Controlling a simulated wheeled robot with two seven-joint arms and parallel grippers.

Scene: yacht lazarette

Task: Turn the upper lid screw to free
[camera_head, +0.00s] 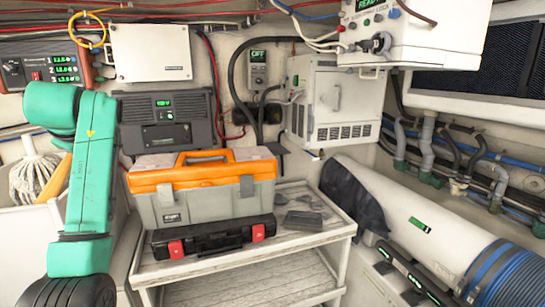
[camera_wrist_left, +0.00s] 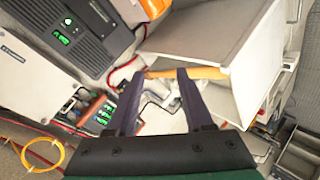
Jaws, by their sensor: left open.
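I cannot single out the upper lid screw in either view. A white lidded box (camera_head: 150,52) is on the back wall, its front plain with tiny marks at the corners. Part of a white box (camera_wrist_left: 28,75) shows at the left of the left wrist view. A pale cabinet (camera_head: 325,100) with a front handle is further right on the wall. My left gripper (camera_wrist_left: 160,74) is open and empty, its two dark fingers spread before a white mop head (camera_wrist_left: 158,92). The left arm fills the left of the head view; its gripper is out of that frame. My right gripper is not in view.
An orange-and-grey toolbox (camera_head: 205,185) and a black case (camera_head: 210,238) with red latches stand on a white shelf unit (camera_head: 300,240). A dark charger unit (camera_head: 168,120) is behind. Another control box (camera_head: 412,35) hangs upper right.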

